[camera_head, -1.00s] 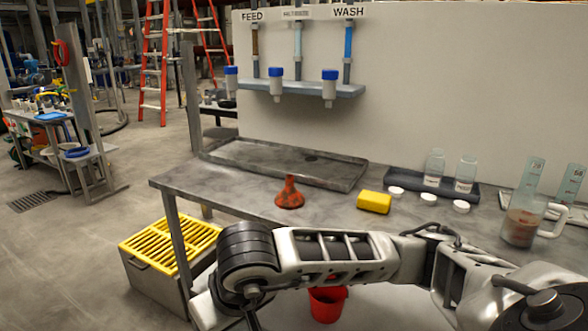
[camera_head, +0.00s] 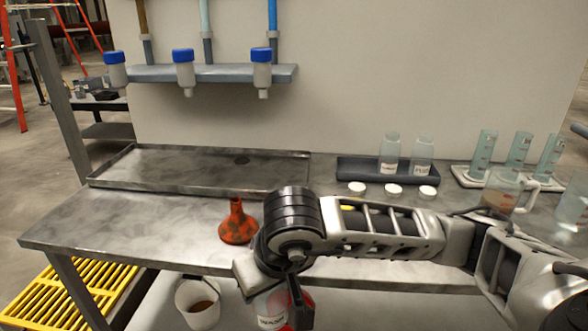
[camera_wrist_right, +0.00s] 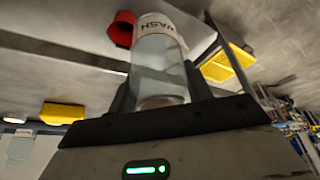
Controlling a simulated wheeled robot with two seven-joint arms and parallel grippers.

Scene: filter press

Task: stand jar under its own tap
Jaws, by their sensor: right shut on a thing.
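My right gripper (camera_wrist_right: 165,105) is shut on a clear glass jar (camera_wrist_right: 160,65) with a white WASH label. In the head view the jar (camera_head: 270,309) is low, in front of the bench edge, partly hidden by my right arm. Three taps with blue caps hang on a shelf: left tap (camera_head: 115,72), middle tap (camera_head: 184,73) and right tap (camera_head: 262,75). The right tap is under the bright blue pipe (camera_head: 272,15). The pipe signs are out of view now. A shallow metal drip tray (camera_head: 150,178) lies below the taps. My left gripper is not in view.
An orange-red funnel (camera_head: 238,225) stands on the bench near the front edge. Two labelled jars stand on a dark tray (camera_head: 350,172), with white lids (camera_head: 393,191) before it. Cylinders and a jug (camera_head: 505,187) are at right. A white bucket (camera_head: 197,309) is below the bench.

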